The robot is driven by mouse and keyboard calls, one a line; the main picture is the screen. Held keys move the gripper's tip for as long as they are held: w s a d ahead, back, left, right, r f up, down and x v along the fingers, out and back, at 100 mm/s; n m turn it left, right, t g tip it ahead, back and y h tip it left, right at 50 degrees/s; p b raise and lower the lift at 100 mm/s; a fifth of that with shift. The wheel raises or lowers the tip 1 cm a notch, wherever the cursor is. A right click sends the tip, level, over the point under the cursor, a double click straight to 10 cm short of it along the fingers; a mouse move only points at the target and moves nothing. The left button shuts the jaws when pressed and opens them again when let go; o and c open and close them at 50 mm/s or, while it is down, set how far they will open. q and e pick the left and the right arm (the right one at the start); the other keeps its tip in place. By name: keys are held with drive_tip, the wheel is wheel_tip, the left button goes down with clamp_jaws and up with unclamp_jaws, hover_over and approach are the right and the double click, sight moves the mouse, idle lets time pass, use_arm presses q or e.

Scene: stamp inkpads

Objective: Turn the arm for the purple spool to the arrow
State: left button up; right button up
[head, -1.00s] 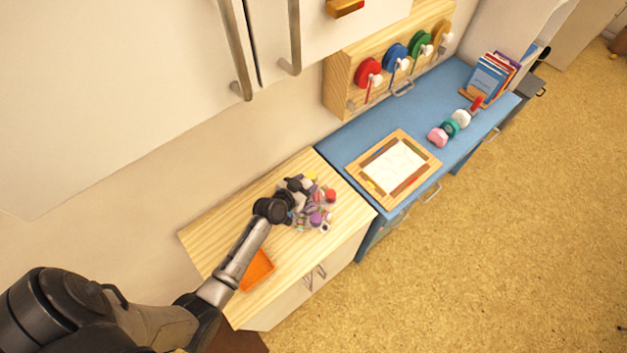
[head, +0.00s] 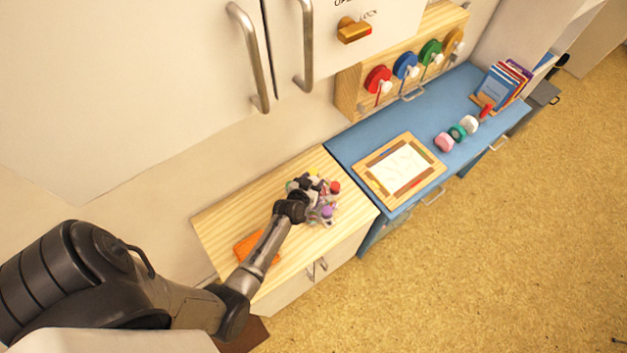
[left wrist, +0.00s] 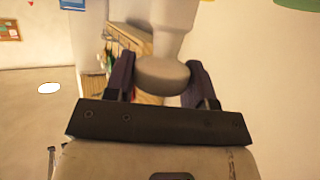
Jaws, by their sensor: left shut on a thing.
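A crowded cluster of small coloured spools stands on the light wooden cabinet top. A purple spool (head: 327,211) shows at its near side, with a red one (head: 335,187) behind it. My left gripper (head: 312,186) is in the cluster, seen from above; its fingers are small and partly hidden by the wrist. In the left wrist view the dark fingers of my left gripper (left wrist: 162,82) are shut on a pale grey rounded piece (left wrist: 163,72). I cannot tell which spool's arm this is. The arrow cannot be made out. My right gripper is not in view.
An orange tray (head: 246,248) lies on the wooden top, partly behind my left arm. A blue desk (head: 350,147) adjoins on the right, with a framed sheet (head: 402,171) and a wooden panel of coloured discs (head: 348,93). A tall cabinet with handles rises behind.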

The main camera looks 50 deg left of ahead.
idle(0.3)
use_arm(q)
drive_tip(key=o, duration=1.2)
drive_tip(key=shift+s+r, duration=0.1)
drive_tip(key=shift+r, duration=0.05)
drive_tip(key=p+v, duration=0.9)
drive_tip(key=v, duration=0.4)
drive_tip(key=shift+s+d+p, duration=0.15)
drive_tip(key=shift+s+p, duration=0.05)
drive_tip(key=shift+p, duration=0.15)
